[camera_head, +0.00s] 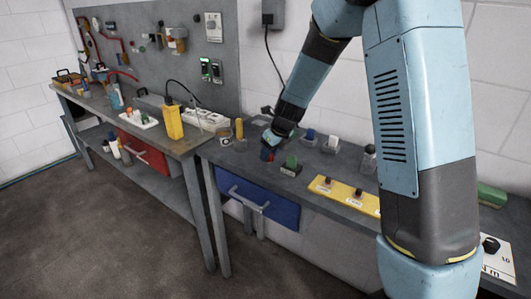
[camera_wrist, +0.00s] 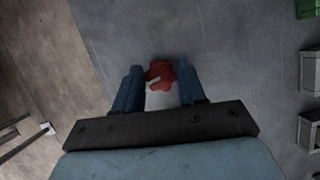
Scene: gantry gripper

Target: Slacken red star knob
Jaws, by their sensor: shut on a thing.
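The red star knob (camera_wrist: 160,74) shows in the wrist view between the two blue fingers of my gripper (camera_wrist: 161,88). A pale grey part shows just below the knob, between the fingers. The fingers are shut on the knob. In the head view my gripper (camera_head: 268,152) points down at the workbench, close to its front edge. A small bit of red shows there at the fingertips; the rest of the knob is hidden by my gripper.
A green-topped block (camera_head: 290,166) stands just right of my gripper. A yellow strip with black knobs (camera_head: 343,194) lies further right. A blue drawer (camera_head: 258,198) is below the bench edge. A yellow device (camera_head: 173,121) stands on the left bench.

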